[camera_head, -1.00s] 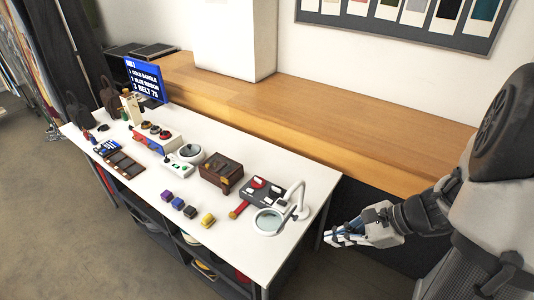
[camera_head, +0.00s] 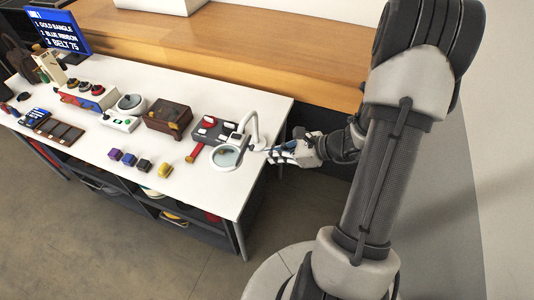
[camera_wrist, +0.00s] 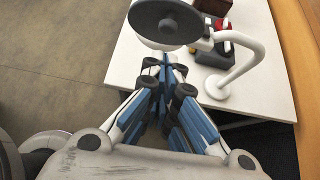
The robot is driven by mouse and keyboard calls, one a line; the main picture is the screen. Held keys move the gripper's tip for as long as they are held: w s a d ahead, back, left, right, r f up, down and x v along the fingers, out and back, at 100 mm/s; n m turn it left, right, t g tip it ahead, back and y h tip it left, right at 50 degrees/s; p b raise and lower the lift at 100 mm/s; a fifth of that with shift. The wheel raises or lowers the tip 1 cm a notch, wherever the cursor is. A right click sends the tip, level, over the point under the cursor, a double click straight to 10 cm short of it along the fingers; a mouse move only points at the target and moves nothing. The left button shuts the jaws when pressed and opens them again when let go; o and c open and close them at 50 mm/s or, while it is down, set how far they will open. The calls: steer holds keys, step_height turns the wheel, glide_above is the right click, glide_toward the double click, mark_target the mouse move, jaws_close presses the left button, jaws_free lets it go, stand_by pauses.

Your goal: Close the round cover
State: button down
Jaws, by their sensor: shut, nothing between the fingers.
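A white device (camera_head: 119,119) stands on the white table in the head view, with a round grey lidded part (camera_head: 131,103) on top; I cannot tell whether this part is shut. A white-rimmed round magnifier (camera_head: 227,157) on a curved white stand (camera_head: 252,127) is near the table's right end. In the wrist view, a round dark grey disc (camera_wrist: 167,22) with a pale rim and central knob joins the white stand (camera_wrist: 251,60). My gripper (camera_head: 269,153) is shut and empty beside the magnifier, at the table's right edge. Its fingertips (camera_wrist: 166,62) appear just below the disc in the wrist view.
A wooden ledge (camera_head: 230,50) runs behind the table.

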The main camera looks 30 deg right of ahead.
steer(key=shift+w+a+r, duration=0.3)
steer(key=shift+w+a, duration=0.5)
steer(key=shift+w, duration=0.1)
